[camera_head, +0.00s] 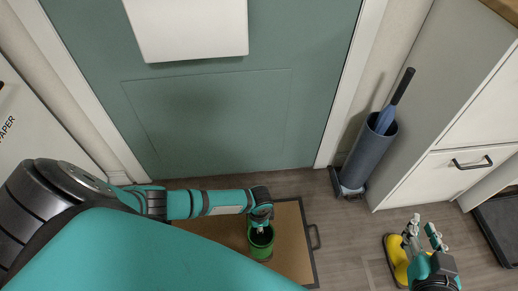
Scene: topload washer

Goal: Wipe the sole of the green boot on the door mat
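The green boot (260,248) is on or just above the brown door mat (291,222), its round opening facing up toward me; its sole is hidden. My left gripper (261,228) reaches in from the left and meets the boot's top opening. Its fingertips overlap the rim, and I cannot tell whether they are closed on it. My large teal arm link hides the mat's near left part. My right gripper (424,236) is at the lower right, fingers apart and empty, above and beside a yellow object (394,262) on the floor.
A teal door (215,110) stands behind the mat. A dark handle-like loop (314,237) sticks out from the mat's right edge. A grey umbrella stand (366,157) holds a blue umbrella (391,105). White drawers (455,168) stand right; a dark tray (500,227) lies at the far right.

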